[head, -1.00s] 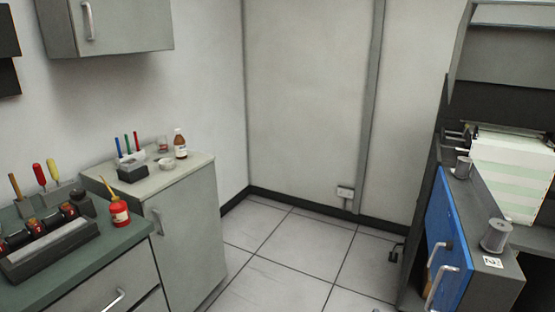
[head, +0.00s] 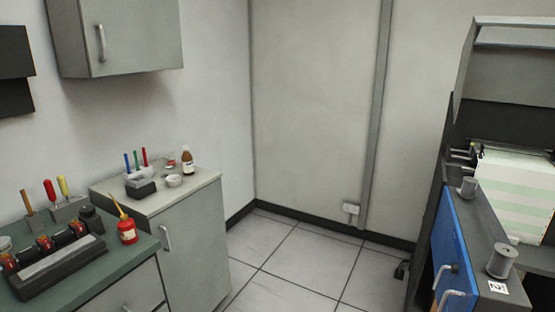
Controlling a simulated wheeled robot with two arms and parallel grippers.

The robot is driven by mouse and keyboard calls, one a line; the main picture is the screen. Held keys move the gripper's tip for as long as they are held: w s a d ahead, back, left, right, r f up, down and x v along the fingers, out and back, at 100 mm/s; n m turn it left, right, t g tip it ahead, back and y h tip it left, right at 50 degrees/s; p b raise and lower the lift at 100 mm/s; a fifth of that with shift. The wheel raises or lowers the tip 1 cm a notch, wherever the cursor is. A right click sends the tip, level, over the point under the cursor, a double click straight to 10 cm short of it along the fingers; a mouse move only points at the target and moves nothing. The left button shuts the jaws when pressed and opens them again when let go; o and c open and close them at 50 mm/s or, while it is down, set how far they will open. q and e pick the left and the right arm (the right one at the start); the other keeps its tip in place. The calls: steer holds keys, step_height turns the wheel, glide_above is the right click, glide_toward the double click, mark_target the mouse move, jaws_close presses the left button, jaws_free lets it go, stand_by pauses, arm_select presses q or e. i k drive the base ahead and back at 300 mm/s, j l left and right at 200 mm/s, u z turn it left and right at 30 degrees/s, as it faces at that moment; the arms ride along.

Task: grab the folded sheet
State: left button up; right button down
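No separate folded sheet can be made out in the head view. Striped green and white paper (head: 515,190) lies in the dark machine at the right edge; I cannot tell whether it is the folded sheet. Neither of my grippers shows in the head view.
A blue-doored unit (head: 452,245) with metal spools (head: 502,262) on top stands at right. At left are a green-topped bench (head: 120,262) with tools and a red oil bottle (head: 127,231), and a grey cabinet (head: 190,250) with pens and a brown bottle (head: 187,160). The tiled floor (head: 290,262) between is clear.

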mark_target(513, 240)
steer(key=z, duration=1.5)
steer(key=i+j+u, duration=0.3)
steer(key=i, duration=0.15)
